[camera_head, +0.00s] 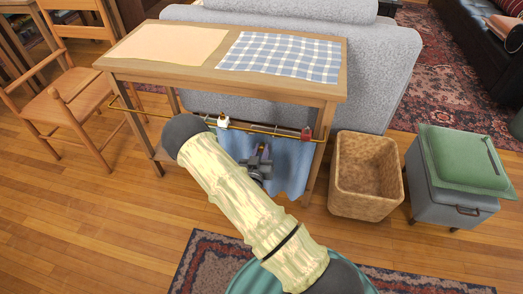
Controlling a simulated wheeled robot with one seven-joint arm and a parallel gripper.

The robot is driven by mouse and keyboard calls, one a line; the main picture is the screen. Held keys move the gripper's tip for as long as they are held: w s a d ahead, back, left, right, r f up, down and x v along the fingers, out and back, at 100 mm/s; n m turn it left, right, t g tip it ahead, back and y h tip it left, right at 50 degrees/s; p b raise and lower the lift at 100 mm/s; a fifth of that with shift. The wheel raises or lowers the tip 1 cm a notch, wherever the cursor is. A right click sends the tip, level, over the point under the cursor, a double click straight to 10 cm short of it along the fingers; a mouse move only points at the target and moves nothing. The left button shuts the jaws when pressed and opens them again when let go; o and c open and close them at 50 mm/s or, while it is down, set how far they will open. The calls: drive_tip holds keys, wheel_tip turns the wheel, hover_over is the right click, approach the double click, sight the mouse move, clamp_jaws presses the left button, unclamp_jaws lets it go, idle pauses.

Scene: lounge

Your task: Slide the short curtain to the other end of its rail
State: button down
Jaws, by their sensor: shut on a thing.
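The short curtain (290,172) is a blue cloth hanging from a thin brass rail (150,112) along the front of a wooden console table. It covers the right part of the rail, and its left part is partly hidden behind my arm. A white block (223,120) sits on the rail near the curtain's left edge, and a red block (306,134) near its right edge. My gripper (262,153) is at the middle of the curtain, below the rail, shut on the cloth. The exact grip is too small to see clearly.
The console table (190,72) carries a peach mat (170,45) and a checked mat (282,57). A wicker basket (366,200) and a grey stool with a green cushion (462,158) stand right.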

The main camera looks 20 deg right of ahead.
drive_tip(key=c, duration=1.3)
unclamp_jaws()
drive_tip(key=shift+s+d, duration=0.15)
drive_tip(key=shift+d, duration=0.15)
drive_tip(key=shift+a, duration=0.1)
drive_tip(key=p+v, duration=0.3)
drive_tip(key=v, duration=1.4)
drive_tip(key=shift+s+a, duration=0.1)
drive_tip(key=shift+s, duration=0.05)
